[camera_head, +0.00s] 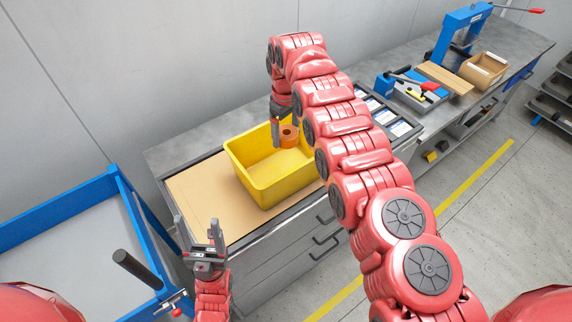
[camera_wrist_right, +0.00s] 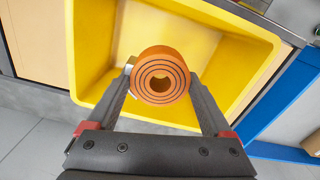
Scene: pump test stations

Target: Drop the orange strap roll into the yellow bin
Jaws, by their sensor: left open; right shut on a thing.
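The yellow bin (camera_head: 262,187) stands on the tan mat of the workbench and is open at the top. The orange strap roll (camera_head: 289,137) is in my right gripper (camera_head: 284,134), which is over the bin. In the right wrist view, the roll (camera_wrist_right: 160,76) sits between the two fingers of my right gripper (camera_wrist_right: 160,85), with the yellow bin (camera_wrist_right: 101,50) below and around it. The inside of the bin that shows looks empty. My left gripper (camera_head: 197,236) is open and empty, pointing up near the bench's front left corner.
A blue-framed cart (camera_head: 128,205) stands left of the bench. My right arm spans the bench and hides part of it. Farther right are a tray of cards (camera_head: 392,117), a blue press (camera_head: 458,36) and a cardboard box (camera_head: 484,70). Bare mat (camera_head: 205,195) shows left of the bin.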

